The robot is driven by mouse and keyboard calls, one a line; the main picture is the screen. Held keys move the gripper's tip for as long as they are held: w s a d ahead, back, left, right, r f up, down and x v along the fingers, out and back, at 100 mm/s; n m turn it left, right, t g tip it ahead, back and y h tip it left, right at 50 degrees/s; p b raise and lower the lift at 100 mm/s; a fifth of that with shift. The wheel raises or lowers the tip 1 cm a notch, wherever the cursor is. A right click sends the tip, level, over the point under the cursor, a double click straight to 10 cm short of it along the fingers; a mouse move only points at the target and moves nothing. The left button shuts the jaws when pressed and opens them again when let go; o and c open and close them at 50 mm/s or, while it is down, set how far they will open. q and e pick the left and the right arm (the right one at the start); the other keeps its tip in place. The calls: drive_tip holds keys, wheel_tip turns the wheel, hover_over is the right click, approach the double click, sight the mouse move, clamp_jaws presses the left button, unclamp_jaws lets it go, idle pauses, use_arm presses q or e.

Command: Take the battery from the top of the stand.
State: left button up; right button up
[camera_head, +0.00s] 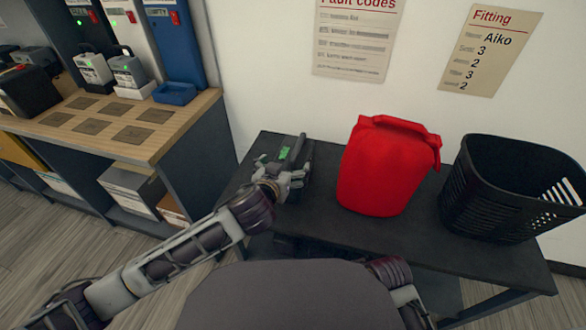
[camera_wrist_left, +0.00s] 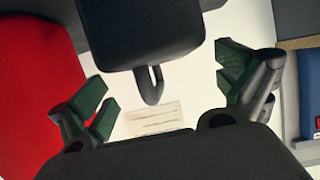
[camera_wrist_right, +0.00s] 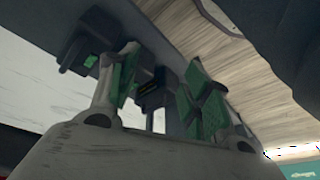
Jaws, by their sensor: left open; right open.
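The black battery (camera_wrist_left: 140,35) with its loop handle (camera_wrist_left: 150,85) shows upside down in the left wrist view. It lies between and beyond the spread fingers of my left gripper (camera_wrist_left: 165,95), with clear gaps on both sides. In the head view my left gripper (camera_head: 288,170) is at the left end of the black stand (camera_head: 325,215), largely covering the battery. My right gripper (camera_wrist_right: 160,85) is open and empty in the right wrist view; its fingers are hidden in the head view.
A red jerrycan (camera_head: 385,170) stands close right of my left gripper, with a black basket (camera_head: 510,190) beyond it. A wooden bench (camera_head: 160,140) with chargers is at the left. Dark blocks (camera_wrist_right: 90,55) show beyond my right fingers.

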sight(288, 162)
use_arm(q)
drive_tip(key=shift+w+d+f, duration=0.2)
drive_tip(key=shift+w, duration=0.35)
drive_tip(key=shift+b+x, duration=0.55)
drive_tip(key=shift+x, duration=0.35)
drive_tip(key=shift+w+d+f, duration=0.1)
drive_tip(key=shift+w+d, duration=0.05)
drive_tip(key=shift+w, duration=0.15)
drive_tip(key=shift+w+d+f, duration=0.15)
drive_tip(key=shift+w+f, duration=0.05)
drive_tip(key=shift+w, duration=0.15)
use_arm(e)
drive_tip(key=shift+s+a+r, duration=0.1)
drive_tip(key=shift+a+r, duration=0.1)
drive_tip(key=shift+a, duration=0.1)
drive_tip(key=shift+r, duration=0.1)
use_arm(q)
drive_tip(key=c, duration=1.7)
drive_tip(key=shift+r, duration=0.3)
drive_tip(key=shift+c, duration=0.2)
use_arm(e)
drive_tip(key=shift+w+r, duration=0.15)
drive_tip(key=shift+w, duration=0.15)
